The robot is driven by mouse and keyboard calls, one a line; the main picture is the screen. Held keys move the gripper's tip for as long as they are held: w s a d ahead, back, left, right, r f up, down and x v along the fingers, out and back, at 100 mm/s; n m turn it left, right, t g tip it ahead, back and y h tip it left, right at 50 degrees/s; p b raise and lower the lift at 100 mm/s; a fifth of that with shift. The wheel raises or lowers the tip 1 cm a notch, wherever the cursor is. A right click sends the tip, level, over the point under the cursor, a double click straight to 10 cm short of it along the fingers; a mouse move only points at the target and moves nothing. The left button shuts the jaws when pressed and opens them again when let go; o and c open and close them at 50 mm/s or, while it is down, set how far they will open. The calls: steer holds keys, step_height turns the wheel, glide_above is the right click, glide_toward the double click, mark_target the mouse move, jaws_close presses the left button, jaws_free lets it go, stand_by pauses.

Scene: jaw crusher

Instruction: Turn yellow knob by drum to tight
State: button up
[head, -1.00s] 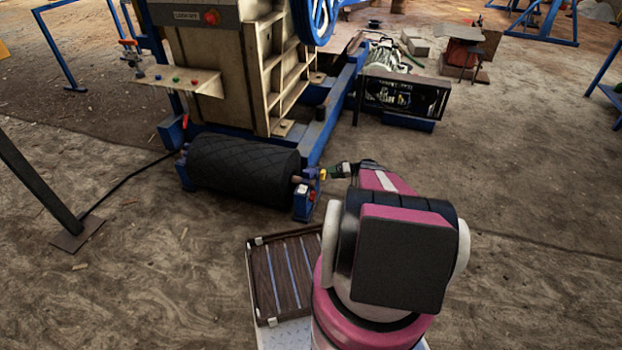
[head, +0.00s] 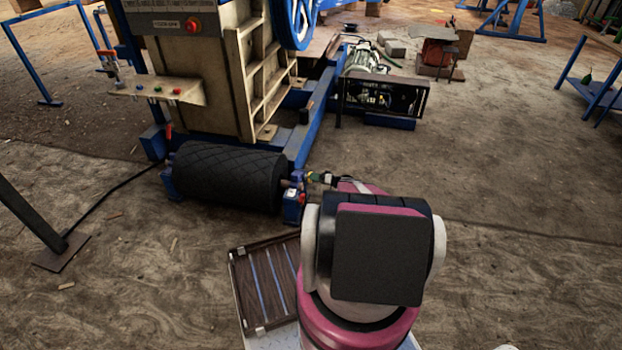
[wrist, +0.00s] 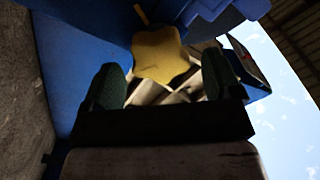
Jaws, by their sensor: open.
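The yellow knob (wrist: 159,54) shows in the wrist view as a lobed yellow piece against a blue frame, at the top middle. My gripper (wrist: 167,80) is open, with one dark green fingertip on each side below the knob. The knob lies between and just beyond the fingertips; I cannot tell whether either touches it. In the head view, my gripper (head: 308,178) is at the right end of the black drum (head: 230,177), by the blue bracket. The knob is too small to make out clearly there.
The drum hangs low on the blue crusher frame (head: 315,115). A control shelf with coloured buttons (head: 155,90) sits above it. A slatted tray (head: 265,285) is beside my arm. A dark post (head: 35,210) stands at left. Open dirt ground lies to the right.

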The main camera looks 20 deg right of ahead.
steer(key=shift+x, duration=1.1)
steer(key=c, duration=0.9)
